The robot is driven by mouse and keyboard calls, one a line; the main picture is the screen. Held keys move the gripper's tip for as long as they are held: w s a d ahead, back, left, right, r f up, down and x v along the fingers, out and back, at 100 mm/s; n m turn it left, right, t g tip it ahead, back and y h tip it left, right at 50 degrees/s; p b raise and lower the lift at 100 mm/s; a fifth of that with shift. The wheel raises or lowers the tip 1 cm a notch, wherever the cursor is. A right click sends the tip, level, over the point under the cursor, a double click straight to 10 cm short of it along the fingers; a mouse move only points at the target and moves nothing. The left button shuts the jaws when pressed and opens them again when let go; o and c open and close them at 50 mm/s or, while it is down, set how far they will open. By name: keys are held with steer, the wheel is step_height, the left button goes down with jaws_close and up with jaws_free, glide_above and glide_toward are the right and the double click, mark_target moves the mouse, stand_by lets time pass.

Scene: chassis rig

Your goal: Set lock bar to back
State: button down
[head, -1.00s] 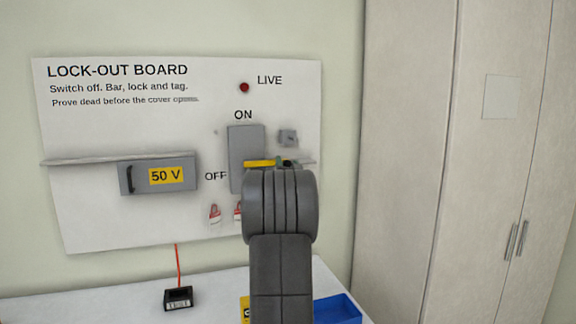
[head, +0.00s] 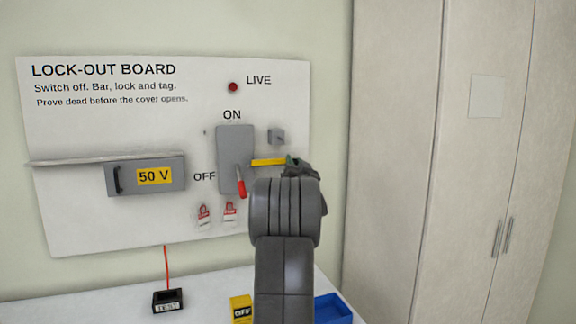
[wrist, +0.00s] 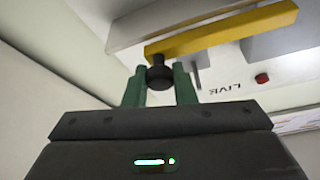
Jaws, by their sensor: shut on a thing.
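The yellow lock bar (head: 267,162) lies level at the right edge of the grey switch box (head: 235,150) on the lock-out board. The red switch handle (head: 241,183) points down, by the OFF label. My gripper (head: 291,162) is at the bar's right end. In the wrist view the bar (wrist: 225,30) runs up and right, with a black knob (wrist: 159,77) at its near end. The green fingers of my gripper (wrist: 159,86) are shut on that knob. My arm hides the board below the bar in the head view.
A shelf edge (head: 65,161) and the 50 V cover (head: 130,178) are to the left. Two red-and-white tags (head: 204,215) hang below the switch. A tester (head: 167,301), a yellow OFF block (head: 241,309) and a blue tray (head: 332,309) are on the table.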

steer(key=shift+d+r, duration=0.1)
steer(key=c, duration=1.2)
jaws_free()
steer(key=shift+w+d, duration=0.1)
steer(key=shift+d, duration=0.1)
steer(key=shift+a, duration=0.1)
steer(key=shift+s+f, duration=0.2)
steer(key=shift+f, duration=0.05)
steer(key=b+v, duration=0.3)
steer(key=v, duration=1)
steer(key=shift+s+b, duration=0.2)
steer(key=shift+b, duration=0.1)
steer(key=p+x, duration=0.3)
steer(key=x, duration=1)
steer(key=shift+w+r+p, duration=0.1)
steer(key=shift+w+p, duration=0.2)
steer(key=shift+w, duration=0.1)
steer(key=shift+a, duration=0.1)
